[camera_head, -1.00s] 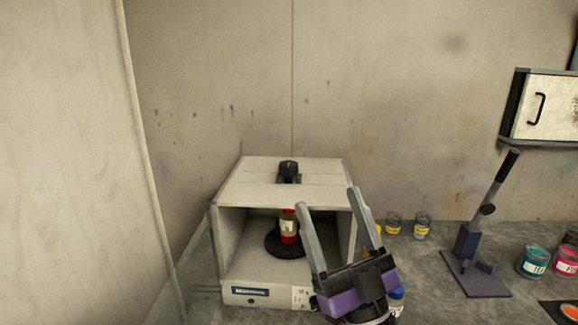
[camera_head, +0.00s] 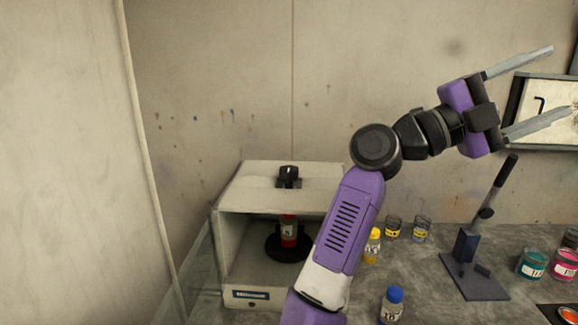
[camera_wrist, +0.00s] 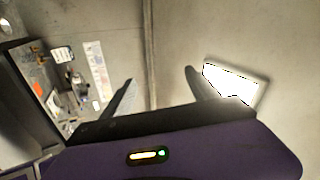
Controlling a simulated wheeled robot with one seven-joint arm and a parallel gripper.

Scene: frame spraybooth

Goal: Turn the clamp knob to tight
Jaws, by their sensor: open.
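A black knob (camera_head: 289,172) with a pale mark on its top sits on a dark bracket on the roof of the white spray booth (camera_head: 240,190); it looks like the clamp knob. Below it, inside the booth, a red bottle with a pale label (camera_head: 289,228) stands on a black round turntable (camera_head: 284,252). My gripper (camera_head: 561,80) is open and empty, high on the right and well away from the knob. In the wrist view my open gripper (camera_wrist: 160,76) faces bare wall; the knob is not recognisable there.
A dark lever stand (camera_head: 470,245) rises from the bench on the right. Small jars (camera_head: 393,228), a yellow-capped bottle (camera_head: 372,246), a blue-capped bottle (camera_head: 392,303) and paint pots (camera_head: 532,264) stand on the bench. My arm covers the booth's right side.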

